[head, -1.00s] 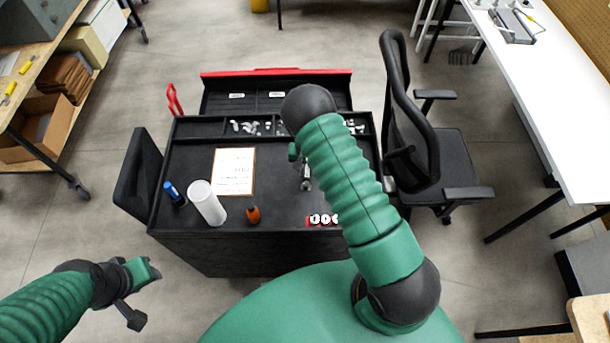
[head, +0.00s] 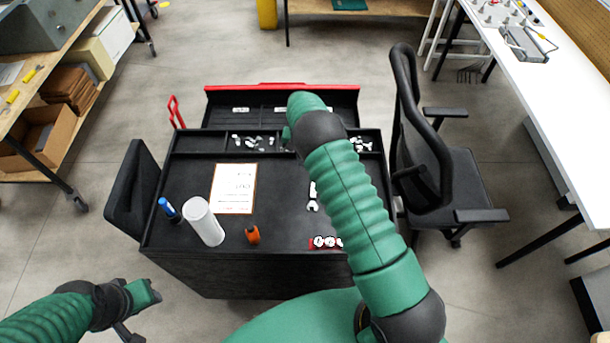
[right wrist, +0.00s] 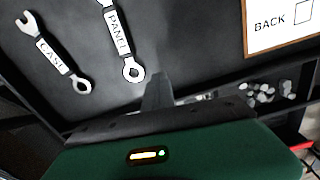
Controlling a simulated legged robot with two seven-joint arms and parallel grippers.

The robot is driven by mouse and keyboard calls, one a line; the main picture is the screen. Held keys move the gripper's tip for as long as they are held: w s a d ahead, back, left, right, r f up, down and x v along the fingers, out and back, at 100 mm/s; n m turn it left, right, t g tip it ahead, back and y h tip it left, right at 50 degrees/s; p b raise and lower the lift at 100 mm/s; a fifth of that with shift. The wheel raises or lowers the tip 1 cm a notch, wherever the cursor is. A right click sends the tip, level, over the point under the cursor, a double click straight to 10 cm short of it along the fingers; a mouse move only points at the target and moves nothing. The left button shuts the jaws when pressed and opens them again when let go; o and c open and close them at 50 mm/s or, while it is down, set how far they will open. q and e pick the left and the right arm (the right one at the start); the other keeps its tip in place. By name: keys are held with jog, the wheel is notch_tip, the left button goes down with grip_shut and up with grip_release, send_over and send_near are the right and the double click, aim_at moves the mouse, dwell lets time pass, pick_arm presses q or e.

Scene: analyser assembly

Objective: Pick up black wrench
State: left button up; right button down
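Two silver-looking wrenches lie on the black cart top in the right wrist view: one labelled CASE (right wrist: 55,55) at the left, one labelled PANEL (right wrist: 120,38) beside it. I cannot make out a clearly black wrench. In the head view a wrench (head: 313,205) shows partly beside my right arm, which covers what lies to its right. My right gripper (right wrist: 158,90) shows as a dark finger just below and right of the PANEL wrench's ring end, apparently apart from it; its opening is unclear. My left gripper (head: 128,333) is low at the left, away from the cart, its fingers unclear.
The cart (head: 185,245) also bears a paper sheet (head: 233,188), a white cylinder (head: 203,221), a blue-capped bottle (head: 169,209), an orange item (head: 253,235) and a bin of small parts (head: 250,142). A black chair (head: 445,170) stands close at the right.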

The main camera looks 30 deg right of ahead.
jog(key=w, duration=0.2)
jog(key=w+d+b, duration=0.1)
jog(key=shift+w+d+f, duration=0.1)
jog(key=shift+w+d, duration=0.1)
jog(key=shift+w, duration=0.2)
jog(key=shift+w+d+r+b, duration=0.15)
jog(key=shift+w+b, duration=0.35)
jog(key=shift+w, duration=0.1)
jog(key=shift+w+d+r+b, duration=0.15)
jog(key=shift+w+b, duration=0.3)
jog(key=shift+w, duration=0.1)
jog(key=c, duration=2.2)
grip_release()
jog(key=shift+r, duration=0.1)
jog(key=shift+c, duration=2.2)
grip_release()
jog(key=shift+r, duration=0.1)
